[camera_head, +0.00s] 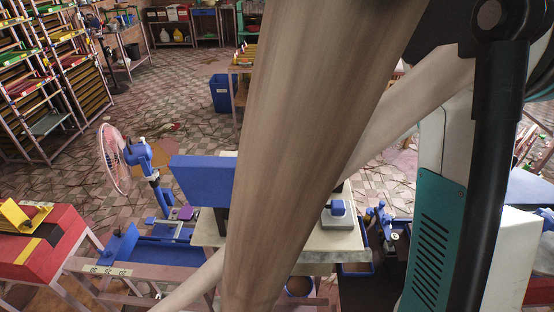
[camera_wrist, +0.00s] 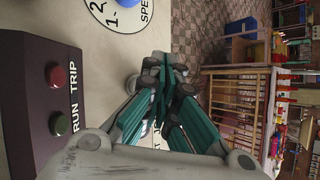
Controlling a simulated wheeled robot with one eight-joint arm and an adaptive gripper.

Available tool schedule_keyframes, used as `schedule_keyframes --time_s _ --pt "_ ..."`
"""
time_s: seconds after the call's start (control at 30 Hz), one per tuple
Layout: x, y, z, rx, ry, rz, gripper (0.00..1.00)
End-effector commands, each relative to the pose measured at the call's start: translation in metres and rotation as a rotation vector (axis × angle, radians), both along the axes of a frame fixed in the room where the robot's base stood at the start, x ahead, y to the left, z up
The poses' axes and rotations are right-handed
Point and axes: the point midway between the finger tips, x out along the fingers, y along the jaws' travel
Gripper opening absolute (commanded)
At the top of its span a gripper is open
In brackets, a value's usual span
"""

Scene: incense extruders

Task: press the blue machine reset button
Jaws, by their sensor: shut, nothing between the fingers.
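In the wrist view my gripper (camera_wrist: 165,70) is shut and empty, its fingertips close to a pale machine panel (camera_wrist: 118,55). A small round pale rim (camera_wrist: 132,84) shows beside the fingertips, mostly hidden by them; I cannot tell if it is the reset button or if they touch. A partly covered label lies behind the fingers. On a dark plate are a red button (camera_wrist: 57,75) marked TRIP and a green button (camera_wrist: 60,125) marked RUN. The head view shows a blue panel (camera_head: 202,181) on a machine; my gripper is not visible there.
A blue knob (camera_wrist: 103,2) on a SPEED dial sits at the top of the panel. A red box (camera_head: 40,245) and a fan (camera_head: 115,158) stand at the left in the head view. Racks (camera_head: 40,85) stand behind. Tiled floor (camera_head: 165,100) is open beyond the machine. A large tube covers the middle.

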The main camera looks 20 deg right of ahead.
Motion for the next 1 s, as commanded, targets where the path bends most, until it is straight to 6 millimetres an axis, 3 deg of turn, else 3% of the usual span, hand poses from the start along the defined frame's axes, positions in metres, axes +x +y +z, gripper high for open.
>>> schedule_keyframes --time_s 0.37,0.83,1.0 --pt "0.0 0.0 0.003 0.0 0.0 0.0 0.0" --pt "0.0 0.0 0.045 0.0 0.0 0.0 0.0" --pt "0.0 0.0 0.051 0.0 0.0 0.0 0.0"
